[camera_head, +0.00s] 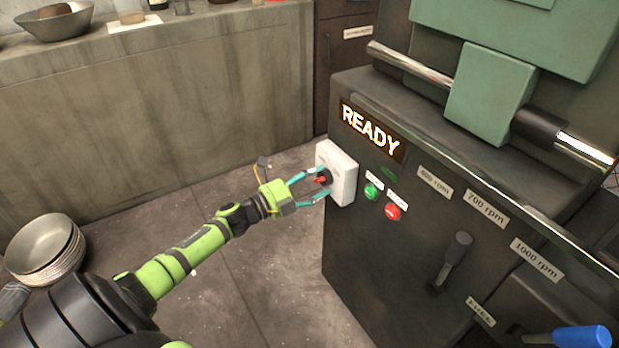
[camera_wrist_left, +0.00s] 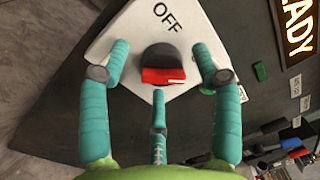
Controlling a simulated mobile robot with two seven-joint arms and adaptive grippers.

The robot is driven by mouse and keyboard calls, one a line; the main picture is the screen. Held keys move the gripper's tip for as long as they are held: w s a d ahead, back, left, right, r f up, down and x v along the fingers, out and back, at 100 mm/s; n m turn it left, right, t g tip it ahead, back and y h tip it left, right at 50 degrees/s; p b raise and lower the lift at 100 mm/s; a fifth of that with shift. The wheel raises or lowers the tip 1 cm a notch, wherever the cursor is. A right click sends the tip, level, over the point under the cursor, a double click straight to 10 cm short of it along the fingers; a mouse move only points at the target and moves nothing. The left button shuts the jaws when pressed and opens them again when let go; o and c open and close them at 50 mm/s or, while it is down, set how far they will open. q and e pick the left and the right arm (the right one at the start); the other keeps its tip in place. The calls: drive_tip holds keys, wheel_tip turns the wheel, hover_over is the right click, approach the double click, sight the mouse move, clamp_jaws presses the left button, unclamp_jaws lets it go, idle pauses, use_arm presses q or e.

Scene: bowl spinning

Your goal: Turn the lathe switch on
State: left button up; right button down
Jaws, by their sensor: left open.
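The lathe switch is a white box (camera_head: 342,172) on the left side of the lathe front, with a black and red knob (camera_head: 323,177). In the left wrist view the knob (camera_wrist_left: 162,66) sits in the middle of the white plate, below the word OFF. My left gripper (camera_head: 313,187) is open at the switch. In the wrist view its teal fingers (camera_wrist_left: 163,78) stand on both sides of the knob, with a third finger below it, and gaps show between them and the knob. My right gripper is not in view.
The dark lathe (camera_head: 380,250) shows a lit READY sign (camera_head: 371,132), a green button (camera_head: 371,191), a red button (camera_head: 393,212) and a speed lever (camera_head: 455,259). Stacked bowls (camera_head: 47,249) are at the left. A counter (camera_head: 180,110) runs behind. The floor between is mostly clear.

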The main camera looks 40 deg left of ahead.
use_arm(q)
drive_tip(key=v, duration=1.2)
